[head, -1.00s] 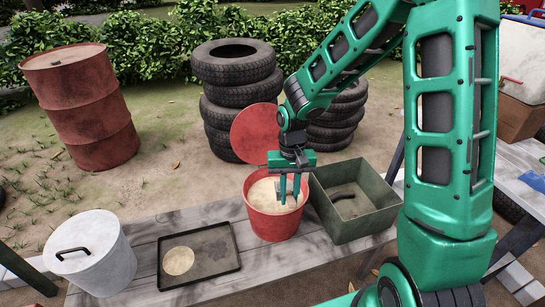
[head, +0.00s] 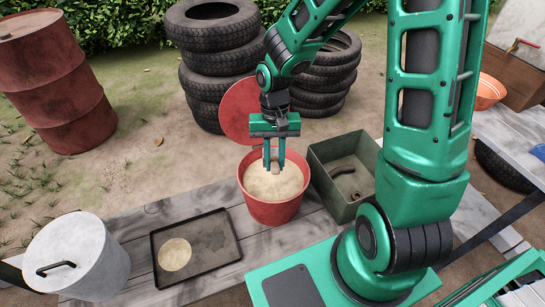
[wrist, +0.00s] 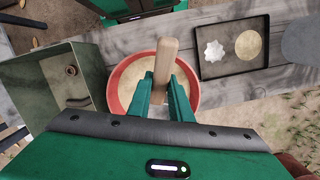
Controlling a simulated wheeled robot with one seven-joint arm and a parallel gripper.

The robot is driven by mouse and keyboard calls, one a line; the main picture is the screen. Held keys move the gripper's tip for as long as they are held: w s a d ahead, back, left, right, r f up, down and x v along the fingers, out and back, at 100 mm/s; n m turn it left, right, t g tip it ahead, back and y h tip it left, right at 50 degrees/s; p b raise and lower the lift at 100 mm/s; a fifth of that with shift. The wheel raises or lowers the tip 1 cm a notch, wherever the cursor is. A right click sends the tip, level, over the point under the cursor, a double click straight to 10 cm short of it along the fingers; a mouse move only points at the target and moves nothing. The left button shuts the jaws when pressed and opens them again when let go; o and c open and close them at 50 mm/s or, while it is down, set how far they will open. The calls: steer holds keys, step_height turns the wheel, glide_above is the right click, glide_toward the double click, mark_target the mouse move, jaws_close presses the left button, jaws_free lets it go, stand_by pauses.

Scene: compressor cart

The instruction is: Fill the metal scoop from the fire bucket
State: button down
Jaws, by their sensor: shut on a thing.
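The fire bucket (head: 272,212) is red, holds pale sand (head: 272,184) and stands on the plank bench. My gripper (head: 274,168) points down over the bucket, its fingertips near the sand at the back half. It is shut on a wooden handle (wrist: 165,62), taken to be that of the metal scoop, which stands out past the fingers in the wrist view. The scoop's metal part cannot be made out; in the head view only a small greyish bit shows between the fingertips. Whether the scoop holds sand cannot be told.
A green metal box (head: 345,195) with a dark curved piece inside stands right beside the bucket. A black tray (head: 222,262) with a tan disc (head: 174,254) lies left. A white lidded can (head: 80,255) stands farther left. Stacked tyres (head: 225,50) and a red drum (head: 52,85) stand behind.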

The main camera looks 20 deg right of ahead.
mark_target(275, 157)
steer(key=shift+w+d+f+g+y, duration=0.1)
steer(key=shift+w+f+g+y, duration=0.2)
steer(key=shift+f, duration=0.35)
steer(key=shift+w+d+f+g+h, duration=0.15)
steer(key=shift+f+g, duration=0.3)
steer(key=shift+f, duration=0.25)
steer(key=shift+w+d+f+g+y, duration=0.1)
steer(key=shift+w+f+g+y, duration=0.2)
steer(key=shift+f, duration=0.35)
step_height(275, 157, down, 9)
steer(key=w+d, duration=0.1)
steer(key=w, duration=0.1)
steer(key=shift+w+r, duration=0.2)
steer(key=shift+w, duration=0.05)
steer(key=shift+w, duration=0.1)
steer(key=shift+r, duration=6.5)
